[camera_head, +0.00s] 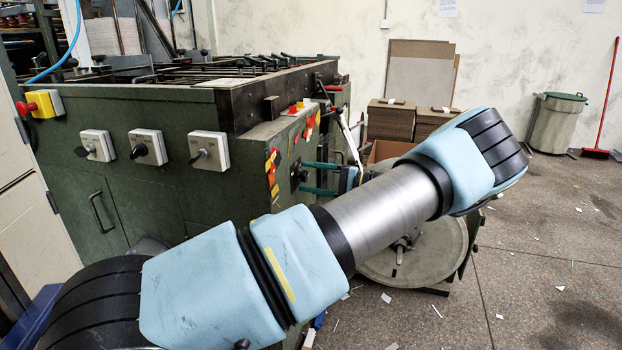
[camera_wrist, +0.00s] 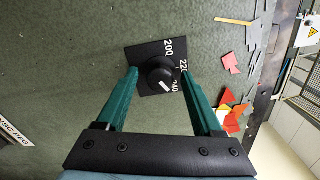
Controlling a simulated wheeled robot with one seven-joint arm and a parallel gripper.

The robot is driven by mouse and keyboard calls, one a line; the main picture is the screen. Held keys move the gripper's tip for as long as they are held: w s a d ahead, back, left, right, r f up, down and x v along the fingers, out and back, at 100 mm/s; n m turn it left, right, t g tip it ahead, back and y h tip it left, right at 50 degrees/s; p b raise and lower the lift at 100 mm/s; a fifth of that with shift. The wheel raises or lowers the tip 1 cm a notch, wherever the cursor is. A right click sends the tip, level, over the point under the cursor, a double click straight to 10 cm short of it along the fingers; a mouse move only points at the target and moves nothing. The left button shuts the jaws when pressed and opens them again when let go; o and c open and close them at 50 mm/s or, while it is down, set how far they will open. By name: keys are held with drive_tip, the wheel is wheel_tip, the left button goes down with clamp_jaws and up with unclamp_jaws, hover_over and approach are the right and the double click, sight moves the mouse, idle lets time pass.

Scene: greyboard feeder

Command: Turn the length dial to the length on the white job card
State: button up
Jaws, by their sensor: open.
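The length dial (camera_wrist: 157,72) is a round black knob on a square black plate, fixed to the green machine side. White numbers 200, 220 and 240 show along the plate's right side in the wrist view. A short white mark shows on the knob's lower right; which number it lines up with is hard to tell. In the head view the dial (camera_head: 297,174) is small and partly behind my fingers. My gripper (camera_wrist: 159,73) is open, its green fingers to the left and right of the knob, not visibly pressing it. I cannot make out a job card for certain.
Red, orange and yellow tags (camera_head: 272,172) are stuck on the panel beside the dial. Three grey switch boxes (camera_head: 148,148) and a red button on a yellow box (camera_head: 40,104) are on the machine's front. A large pale disc (camera_head: 420,262) sits below my arm. Floor is open at right.

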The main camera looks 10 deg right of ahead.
drive_tip(key=v, duration=1)
drive_tip(key=shift+d+b, duration=0.4)
drive_tip(key=shift+s, duration=0.1)
drive_tip(key=shift+s, duration=0.1)
